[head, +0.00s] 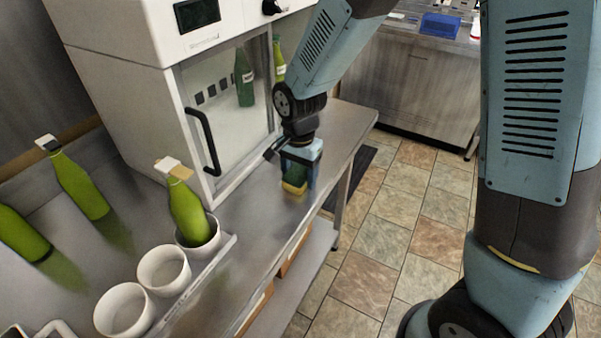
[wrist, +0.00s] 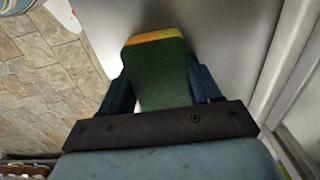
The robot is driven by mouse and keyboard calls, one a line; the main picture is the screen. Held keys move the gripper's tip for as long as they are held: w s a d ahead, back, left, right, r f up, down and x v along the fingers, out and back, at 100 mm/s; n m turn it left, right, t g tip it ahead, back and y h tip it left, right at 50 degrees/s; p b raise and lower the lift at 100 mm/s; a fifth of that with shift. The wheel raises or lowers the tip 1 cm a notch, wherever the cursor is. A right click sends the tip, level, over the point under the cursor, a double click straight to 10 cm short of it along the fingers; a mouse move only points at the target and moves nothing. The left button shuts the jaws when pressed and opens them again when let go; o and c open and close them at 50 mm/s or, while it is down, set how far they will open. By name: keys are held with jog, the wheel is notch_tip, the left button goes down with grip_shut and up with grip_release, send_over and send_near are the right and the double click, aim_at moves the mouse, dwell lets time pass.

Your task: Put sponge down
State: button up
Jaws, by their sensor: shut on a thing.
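The sponge (head: 294,182), green with a yellow-orange layer, is between the blue fingers of my gripper (head: 302,168) over the metal table (head: 262,215), in front of the white cabinet. In the wrist view the sponge (wrist: 160,75) shows its green face, with the yellow-orange edge at its far end. My gripper (wrist: 160,85) is shut on it, with one finger on each side. The sponge is at or just above the table top; I cannot tell whether it touches.
The glass-door cabinet (head: 190,60) with bottles inside stands just behind my gripper. White buckets (head: 164,270) stand in a row nearer, one with a green bottle (head: 188,212) in it. More green bottles (head: 80,185) are at left. The table between buckets and sponge is clear.

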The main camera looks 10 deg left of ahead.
aim_at(299, 172)
jog(key=shift+s+d+f, duration=0.2)
jog(key=shift+s+f, duration=0.1)
jog(key=shift+f, duration=0.25)
jog(key=o, duration=1)
jog(key=shift+w+r, duration=0.2)
jog(key=shift+r, duration=0.25)
notch_tip(299, 172, up, 12)
jog(key=d+r+n+t, duration=0.1)
jog(key=d+r, duration=0.4)
jog(key=d, duration=0.3)
jog(key=d+r+n+t, duration=0.1)
jog(key=d+r+t, duration=0.1)
jog(key=d+r, duration=0.55)
jog(key=shift+s+d+r+n+t, duration=0.4)
jog(key=shift+s+d, duration=1.35)
jog(key=shift+d, duration=0.75)
jog(key=shift+s+d+r+n+t, duration=0.4)
jog(key=shift+s+d, duration=1.35)
jog(key=shift+d, duration=0.7)
jog(key=shift+s+d+r+n+t, duration=0.3)
jog(key=shift+s+d+n+t, duration=0.15)
jog(key=shift+s+d, duration=1.7)
jog(key=shift+w+d, duration=0.35)
jog(key=shift+w, duration=0.05)
